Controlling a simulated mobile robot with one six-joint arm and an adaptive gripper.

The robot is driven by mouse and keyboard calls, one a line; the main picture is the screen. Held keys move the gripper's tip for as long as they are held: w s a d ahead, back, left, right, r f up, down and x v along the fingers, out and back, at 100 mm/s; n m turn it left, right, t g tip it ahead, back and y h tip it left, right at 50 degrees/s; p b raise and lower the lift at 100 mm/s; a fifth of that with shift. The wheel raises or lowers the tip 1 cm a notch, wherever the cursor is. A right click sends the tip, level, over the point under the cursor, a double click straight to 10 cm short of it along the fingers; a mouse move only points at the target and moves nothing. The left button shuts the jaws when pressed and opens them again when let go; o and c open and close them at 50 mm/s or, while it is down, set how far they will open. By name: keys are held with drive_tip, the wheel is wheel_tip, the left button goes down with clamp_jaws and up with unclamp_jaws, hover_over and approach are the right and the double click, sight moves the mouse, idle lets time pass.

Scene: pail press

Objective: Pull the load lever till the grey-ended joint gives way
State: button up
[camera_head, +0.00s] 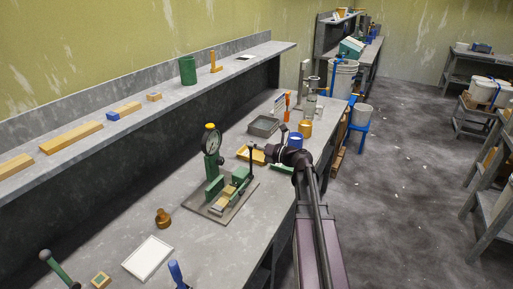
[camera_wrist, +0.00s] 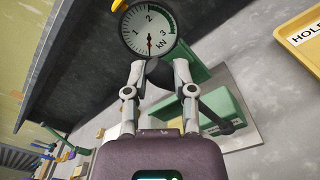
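The green press (camera_head: 213,170) stands upright on a grey base plate on the bench. Its dial gauge (camera_wrist: 149,30) shows in the wrist view, with the needle pointing down toward the "kN" mark. My gripper (camera_wrist: 160,68) has its fingers on both sides of a dark round knob (camera_wrist: 160,76), apparently the load lever's end, and seems closed on it. In the head view my gripper (camera_head: 257,150) is at the right of the press, by the top of the dark lever. Small tan and grey pieces (camera_head: 229,190) sit at the press's foot; which is the grey-ended joint I cannot tell.
A yellow tray (camera_wrist: 303,38) labelled "HOL…" lies close behind the press. A grey tray (camera_head: 264,126) and several cups stand farther back. The shelf runs along the left.

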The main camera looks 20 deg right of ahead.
idle(0.4)
drive_tip(key=shift+w+d+f, duration=0.15)
drive_tip(key=shift+w+d, duration=0.75)
drive_tip(key=shift+d, duration=0.25)
drive_tip(key=shift+d, duration=0.1)
drive_tip(key=shift+w+d+f+b, duration=0.3)
drive_tip(key=shift+w+d, duration=0.15)
drive_tip(key=shift+d, duration=0.1)
drive_tip(key=shift+w+d+f+b, duration=0.15)
drive_tip(key=shift+w+d+b, duration=0.15)
drive_tip(key=shift+w+d, duration=0.2)
drive_tip(key=shift+s, duration=0.1)
drive_tip(key=shift+w+d+f+b, duration=0.7)
drive_tip(key=shift+w+d, duration=0.15)
drive_tip(key=shift+d, duration=0.15)
